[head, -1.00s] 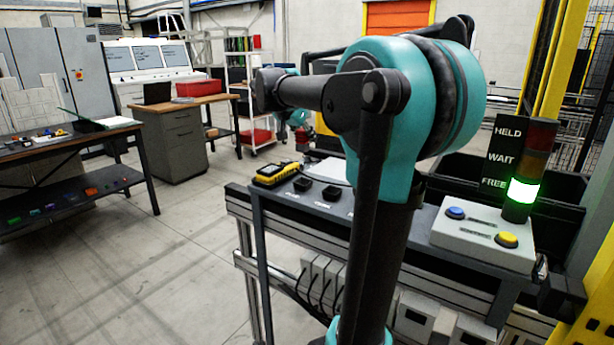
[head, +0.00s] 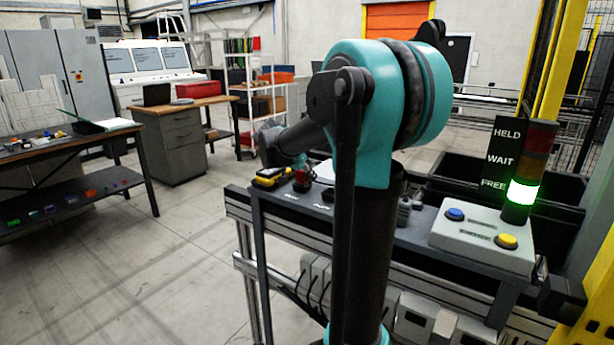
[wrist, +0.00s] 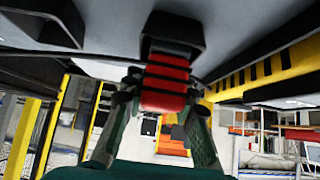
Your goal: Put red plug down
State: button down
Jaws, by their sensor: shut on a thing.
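The red plug (wrist: 166,78) is a ribbed red block between the fingers of my gripper (wrist: 163,100) in the wrist view. Its far end meets a black holder (wrist: 176,32) on the grey surface; I cannot tell how deep it sits. In the head view the red plug (head: 302,181) shows small at the left black holder on the bench (head: 262,215). My gripper (head: 301,166) is just above it, partly hidden by my arm. The fingers are shut on the plug.
A yellow-and-black device (head: 270,177) lies just left of the plug. A second black holder (head: 328,194) is to the right. The control box (head: 480,240) with blue and yellow buttons stands at the right; the stack light (head: 523,190) glows at FREE.

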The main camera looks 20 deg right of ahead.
jog(key=c, duration=1.2)
grip_release()
jog(key=shift+f, duration=0.1)
jog(key=v, duration=1.2)
